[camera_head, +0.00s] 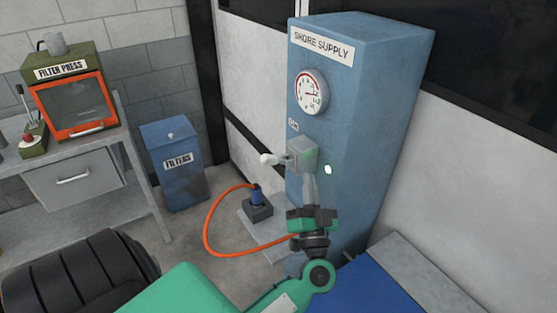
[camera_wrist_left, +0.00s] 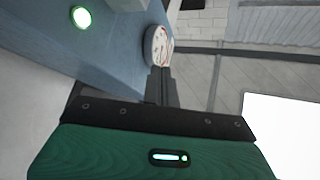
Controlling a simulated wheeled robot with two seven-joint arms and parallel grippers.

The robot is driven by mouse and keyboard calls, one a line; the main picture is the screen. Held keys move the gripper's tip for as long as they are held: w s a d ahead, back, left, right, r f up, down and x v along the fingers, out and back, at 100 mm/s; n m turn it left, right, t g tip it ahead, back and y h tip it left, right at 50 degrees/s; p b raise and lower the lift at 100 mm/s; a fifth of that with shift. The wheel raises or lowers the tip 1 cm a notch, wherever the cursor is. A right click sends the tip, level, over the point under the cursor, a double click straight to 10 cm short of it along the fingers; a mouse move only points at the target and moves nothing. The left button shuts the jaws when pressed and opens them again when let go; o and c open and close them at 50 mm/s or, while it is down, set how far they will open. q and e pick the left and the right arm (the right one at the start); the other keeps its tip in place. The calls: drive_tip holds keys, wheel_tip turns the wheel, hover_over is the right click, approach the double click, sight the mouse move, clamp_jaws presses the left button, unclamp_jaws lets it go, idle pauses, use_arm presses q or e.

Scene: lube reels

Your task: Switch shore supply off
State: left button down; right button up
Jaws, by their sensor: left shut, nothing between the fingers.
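The blue shore supply cabinet (camera_head: 375,110) stands upright, with a sign (camera_head: 321,46) reading SHORE SUPPLY and a round gauge (camera_head: 311,92). A grey switch box (camera_head: 302,155) sits on its front, with a lever ending in a pale knob (camera_head: 267,159) pointing left. A lamp (camera_head: 327,169) glows pale green beside the box. My left gripper (camera_head: 309,182) is shut and empty, its fingers pointing up just below the switch box; contact cannot be told. In the left wrist view the shut fingers (camera_wrist_left: 161,85) overlap the gauge's edge (camera_wrist_left: 158,45), and the lamp (camera_wrist_left: 82,17) is lit.
An orange hose (camera_head: 208,225) loops from a dark socket block (camera_head: 257,204) on the floor by the cabinet. A blue filters bin (camera_head: 174,185) stands left. A bench (camera_head: 75,180) with the filter press (camera_head: 70,95) is farther left. A black tyre-like object (camera_head: 80,275) lies in front.

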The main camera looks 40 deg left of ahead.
use_arm(q)
drive_tip(key=shift+s+a+f+n+g+y, duration=0.2)
drive_tip(key=shift+a+n+g+y, duration=0.2)
drive_tip(key=shift+g, duration=0.4)
drive_tip(key=shift+s+a+f+n+g+y, duration=0.15)
drive_tip(key=shift+a+n+g+y, duration=0.2)
drive_tip(key=shift+g, duration=0.45)
drive_tip(key=shift+s+a+f+n+g+y, duration=0.25)
drive_tip(key=shift+a+n+g, duration=0.15)
drive_tip(key=shift+g, duration=0.4)
drive_tip(key=shift+w+a+r, duration=0.1)
wheel_tip(320, 180, up, 5)
drive_tip(key=p, duration=0.4)
hover_over(276, 161)
drive_tip(key=w+d, duration=0.1)
drive_tip(key=d, duration=0.2)
drive_tip(key=f, duration=0.1)
drive_tip(key=s+a+f, duration=0.1)
drive_tip(key=f, duration=0.2)
drive_tip(key=shift+s+a, duration=0.3)
drive_tip(key=shift+s, duration=0.05)
drive_tip(key=shift+f, duration=0.15)
